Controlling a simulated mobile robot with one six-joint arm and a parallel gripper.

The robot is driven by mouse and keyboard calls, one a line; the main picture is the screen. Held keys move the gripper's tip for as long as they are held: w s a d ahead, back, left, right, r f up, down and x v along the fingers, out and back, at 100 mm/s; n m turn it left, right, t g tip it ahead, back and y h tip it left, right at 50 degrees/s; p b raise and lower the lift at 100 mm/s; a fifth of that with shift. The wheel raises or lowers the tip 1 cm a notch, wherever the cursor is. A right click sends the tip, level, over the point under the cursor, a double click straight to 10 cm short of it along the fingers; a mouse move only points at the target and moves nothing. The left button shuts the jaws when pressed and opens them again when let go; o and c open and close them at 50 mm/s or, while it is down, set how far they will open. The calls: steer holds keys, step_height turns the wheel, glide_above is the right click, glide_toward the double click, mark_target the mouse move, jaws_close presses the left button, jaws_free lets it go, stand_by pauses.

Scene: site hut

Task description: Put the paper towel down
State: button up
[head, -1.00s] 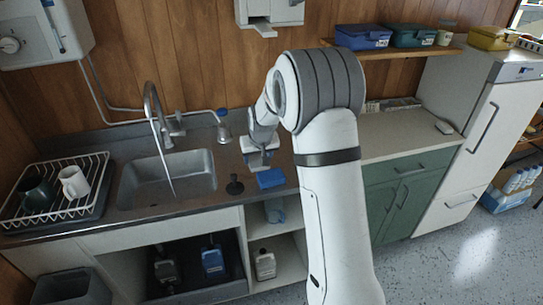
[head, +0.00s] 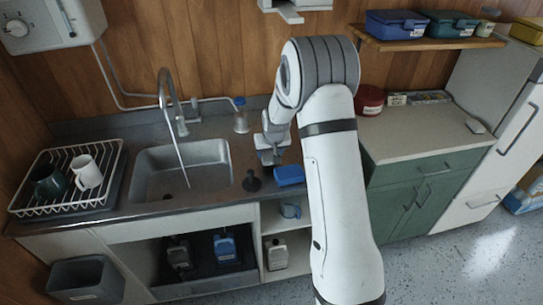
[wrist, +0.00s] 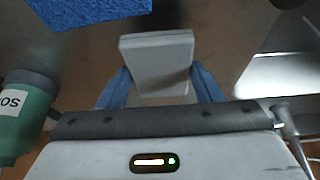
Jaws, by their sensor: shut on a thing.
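My gripper (head: 270,155) is over the counter (head: 222,133), just right of the sink and behind the blue sponge (head: 288,175). In the wrist view its blue fingers (wrist: 160,87) are shut on a pale, block-like thing, which I take to be the paper towel (wrist: 157,57). It sticks out past the fingertips, and I cannot tell whether it touches the counter. The sponge also shows at the upper left of the wrist view (wrist: 90,10). My arm hides part of the counter in the head view.
A green labelled bottle (wrist: 20,115) stands close at left in the wrist view. A dark plunger-like thing (head: 252,181) and a blue-capped clear bottle (head: 241,118) stand near my gripper. The sink (head: 180,170) and dish rack (head: 68,178) are left. The right worktop (head: 425,130) has free room.

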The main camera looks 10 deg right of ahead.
mark_target(271, 156)
step_height(271, 156, down, 3)
steer(key=shift+f+p, duration=0.1)
steer(key=shift+p, duration=0.2)
steer(key=shift+s, duration=0.1)
steer(key=o, duration=0.9)
steer(key=shift+o, duration=0.2)
